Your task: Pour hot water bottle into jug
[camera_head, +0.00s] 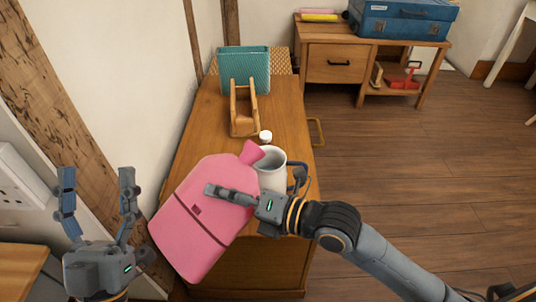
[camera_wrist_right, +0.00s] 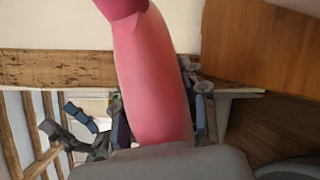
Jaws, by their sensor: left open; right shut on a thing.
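The pink hot water bottle (camera_head: 190,236) is tilted in the head view, its neck (camera_head: 251,152) pointing up and right toward the jug. My right gripper (camera_head: 212,189) is shut on the bottle's body, which also fills the middle of the right wrist view (camera_wrist_right: 150,75). The white jug (camera_head: 271,170) stands on the wooden cabinet, just right of the bottle's neck. Part of the jug is hidden behind my right gripper. A small white cap (camera_head: 265,136) lies behind the jug. My left gripper (camera_head: 97,180) is open and empty, left of the bottle.
The wooden cabinet top (camera_head: 203,133) also holds a wooden holder (camera_head: 243,112) and a teal ribbed object (camera_head: 245,66) at the back. A desk (camera_head: 330,62) with a blue case (camera_head: 405,18) stands beyond. The wall is close on the left; open floor lies right.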

